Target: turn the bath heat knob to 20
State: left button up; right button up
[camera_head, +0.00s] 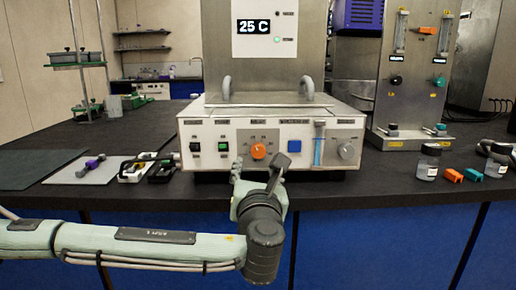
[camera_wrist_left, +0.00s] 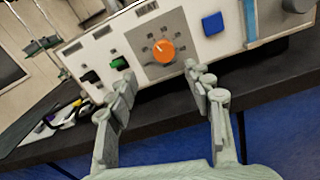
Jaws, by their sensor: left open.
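The orange heat knob (camera_head: 258,151) sits on a grey plate on the white front panel of the bath unit (camera_head: 192,125). The knob also shows in the left wrist view (camera_wrist_left: 164,51), with a pale mark on its face and small dial labels around it that are too small to read. A display (camera_head: 254,27) above reads 25 C. My left gripper (camera_head: 259,168) is just in front of the panel, below the knob. In the left wrist view my left gripper (camera_wrist_left: 160,88) is open and empty, its fingers apart, with the knob beyond the gap between them. My right gripper is out of view.
Black (camera_head: 195,147) and green (camera_head: 223,146) switches are left of the knob; a blue button (camera_head: 294,146) and grey knob (camera_head: 347,150) are right. Jars (camera_head: 428,163) and coloured clips (camera_head: 453,175) stand at right. A grey mat (camera_head: 90,171) lies at left.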

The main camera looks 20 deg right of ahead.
aim_at(258, 153)
pick_arm(q)
jog(key=x, duration=0.4)
jog(key=p+x, duration=0.1)
jog(key=x, duration=0.1)
jog(key=shift+w+d+r, duration=0.2)
jog(key=shift+w+d, duration=0.05)
jog(key=shift+d, duration=0.25)
jog(key=shift+w+d, duration=0.15)
jog(key=shift+w, duration=0.3)
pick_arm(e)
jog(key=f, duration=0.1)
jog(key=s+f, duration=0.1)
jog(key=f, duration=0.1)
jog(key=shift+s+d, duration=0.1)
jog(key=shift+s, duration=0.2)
pick_arm(q)
jog(key=shift+c, duration=0.4)
